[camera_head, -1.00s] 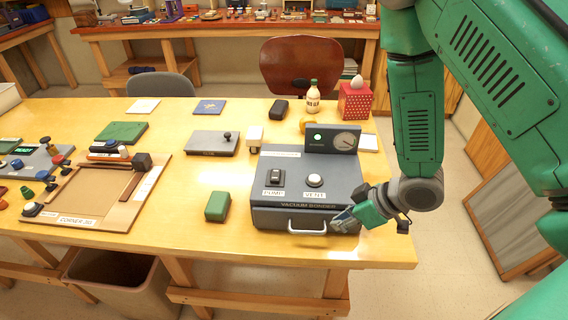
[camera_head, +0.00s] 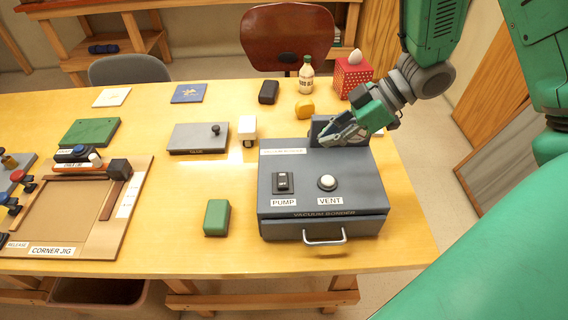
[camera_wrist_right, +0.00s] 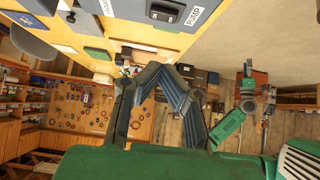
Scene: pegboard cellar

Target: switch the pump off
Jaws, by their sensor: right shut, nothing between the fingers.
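The dark grey vacuum bonder (camera_head: 275,222) stands on the yellow bench. Its black rocker switch (camera_head: 283,183), labelled PUMP, is at the left of the top face. The round white VENT button (camera_head: 327,183) is to the right of the switch. My right gripper (camera_head: 327,138) is shut and empty, above the bonder's back edge, behind the switch and button and apart from them. It covers most of the gauge panel (camera_head: 318,123), so the lamp and dial are hidden. The right wrist view shows the shut fingers (camera_wrist_right: 160,68) and the PUMP switch (camera_wrist_right: 166,12) at the top edge. My left gripper is out of view.
A green block (camera_head: 217,217) lies left of the bonder. A bottle (camera_head: 306,75) and a red dotted box (camera_head: 352,77) stand at the back right.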

